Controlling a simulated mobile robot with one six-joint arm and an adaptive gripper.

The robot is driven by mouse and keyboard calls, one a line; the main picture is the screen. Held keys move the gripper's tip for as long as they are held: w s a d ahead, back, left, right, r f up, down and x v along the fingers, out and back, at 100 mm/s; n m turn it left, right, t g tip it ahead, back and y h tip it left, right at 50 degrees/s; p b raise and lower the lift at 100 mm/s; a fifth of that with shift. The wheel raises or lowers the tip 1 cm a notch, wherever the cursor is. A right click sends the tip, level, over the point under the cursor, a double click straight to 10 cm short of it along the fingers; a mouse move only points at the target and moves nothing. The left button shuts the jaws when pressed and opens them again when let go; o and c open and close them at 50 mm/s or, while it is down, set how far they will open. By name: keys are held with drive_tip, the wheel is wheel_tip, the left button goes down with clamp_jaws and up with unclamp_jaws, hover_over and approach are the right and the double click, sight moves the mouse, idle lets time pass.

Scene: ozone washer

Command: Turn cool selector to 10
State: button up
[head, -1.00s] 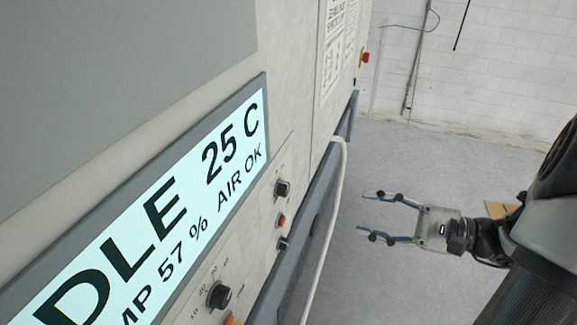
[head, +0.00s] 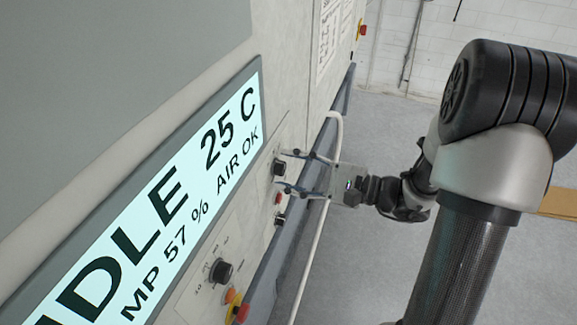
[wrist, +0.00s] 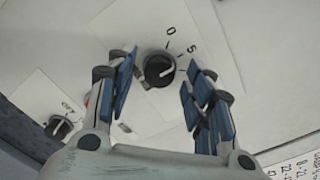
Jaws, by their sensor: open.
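A black round knob (head: 279,167) with a pale pointer line sits on the machine's panel. In the wrist view the gripper (wrist: 160,68) straddles the knob with gaps visible on both sides.
A red button (head: 277,198) and a smaller knob (head: 280,219) sit below this knob. A larger numbered dial (head: 221,271) and a red and yellow emergency stop (head: 240,313) are nearer. The display (head: 165,225) reads 25 C.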

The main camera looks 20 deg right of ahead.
drive_tip(key=shift+w+a, duration=0.25)
drive_tip(key=shift+a, duration=0.15)
drive_tip(key=c, duration=1.1)
